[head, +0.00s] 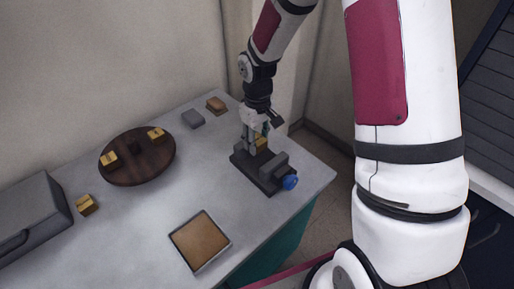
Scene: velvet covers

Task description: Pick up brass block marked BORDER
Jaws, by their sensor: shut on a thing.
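My gripper (262,137) points down over a dark vise-like device (256,173) at the right of the table, in the head view. It is shut on a brass block (262,145), which shows partly between and behind the fingers. I cannot tell whether the block touches the device. Other brass blocks are a left one (109,159) and a right one (156,135) on a round dark wooden board (140,174), and one (86,205) on the table near the board. No marking is readable at this size, so I cannot tell which block says BORDER.
The dark device has a blue knob (290,182). A square brown-topped tray (201,240) lies near the table's front edge. A grey case (32,215) is at the left. A grey block (192,119) and a brown block (216,105) sit at the back. The table's middle is clear.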

